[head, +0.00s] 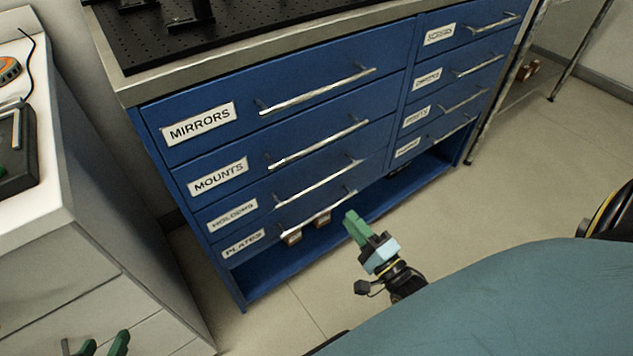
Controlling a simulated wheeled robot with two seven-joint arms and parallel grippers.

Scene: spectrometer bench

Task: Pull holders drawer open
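The holders drawer (252,208) is the third blue drawer down in the left column of the bench, with a white HOLDERS label (232,216). Its front looks flush with its neighbours. Its long silver handle (318,184) is bare. My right gripper (352,222), with green fingers, is in front of the cabinet, below and right of that handle and apart from it. Its fingers look close together, but the angle hides any gap. My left gripper (102,345) is at the bottom left edge, partly cut off, far from the drawer. Its green fingers are apart, with nothing seen between them.
The mirrors drawer (290,100) and mounts drawer (225,165) are above, the plates drawer (258,240) below. Several smaller drawers form the right column. An open shelf (290,270) lies underneath. A white counter (60,190) stands at left. Floor at right (520,190) is clear.

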